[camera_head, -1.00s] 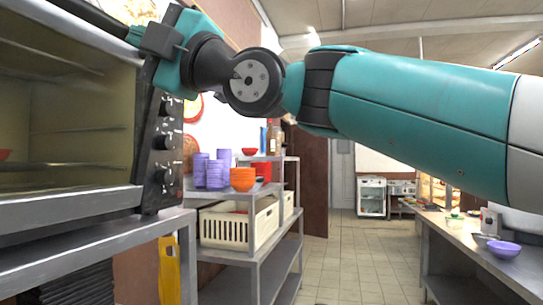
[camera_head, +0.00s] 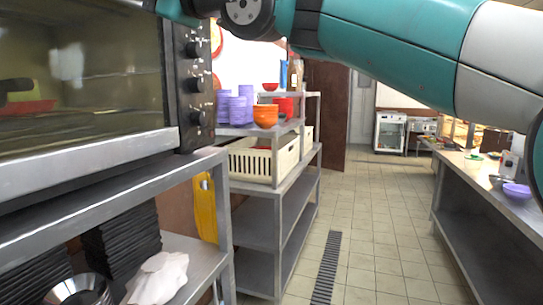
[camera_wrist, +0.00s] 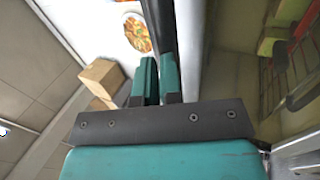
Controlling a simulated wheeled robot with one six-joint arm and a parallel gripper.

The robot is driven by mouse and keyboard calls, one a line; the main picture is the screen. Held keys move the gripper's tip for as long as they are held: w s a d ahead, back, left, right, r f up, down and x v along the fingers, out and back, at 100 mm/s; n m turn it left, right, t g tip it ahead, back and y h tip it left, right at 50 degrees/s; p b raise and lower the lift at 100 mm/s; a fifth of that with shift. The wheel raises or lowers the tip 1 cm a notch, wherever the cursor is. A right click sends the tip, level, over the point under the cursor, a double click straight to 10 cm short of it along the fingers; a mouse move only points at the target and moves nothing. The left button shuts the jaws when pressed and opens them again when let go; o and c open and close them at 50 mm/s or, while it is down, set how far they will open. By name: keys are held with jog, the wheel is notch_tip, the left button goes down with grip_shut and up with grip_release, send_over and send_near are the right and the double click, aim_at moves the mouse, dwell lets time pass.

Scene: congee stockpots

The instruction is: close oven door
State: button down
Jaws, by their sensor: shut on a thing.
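The oven (camera_head: 190,85) stands at the left of the head view, its dark control panel with several knobs facing me. Its glass door (camera_head: 85,75) shows reflections and a red shape behind or in the glass; the door's top edge is cut off, and I cannot tell whether it is fully shut. In the wrist view the dark handle bar (camera_wrist: 160,25) runs up between the two teal fingers of my gripper (camera_wrist: 158,80), which is shut on it. The pale door frame (camera_wrist: 188,45) and glass are just right of the fingers. In the head view my gripper is mostly cut off at the top edge.
The oven rests on a metal rack (camera_head: 120,190) with dark stacked trays below. A shelf unit beside it holds purple cups (camera_head: 235,105), orange bowls (camera_head: 265,115) and a cream crate (camera_head: 265,158). A counter (camera_head: 475,185) stands at right. The tiled floor between is clear.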

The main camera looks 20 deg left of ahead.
jog(key=shift+r, duration=0.3)
jog(key=d+r+b+v, duration=0.1)
jog(key=r+b+v, duration=0.1)
jog(key=b+v, duration=0.8)
jog(key=v, duration=0.3)
jog(key=shift+d, duration=0.45)
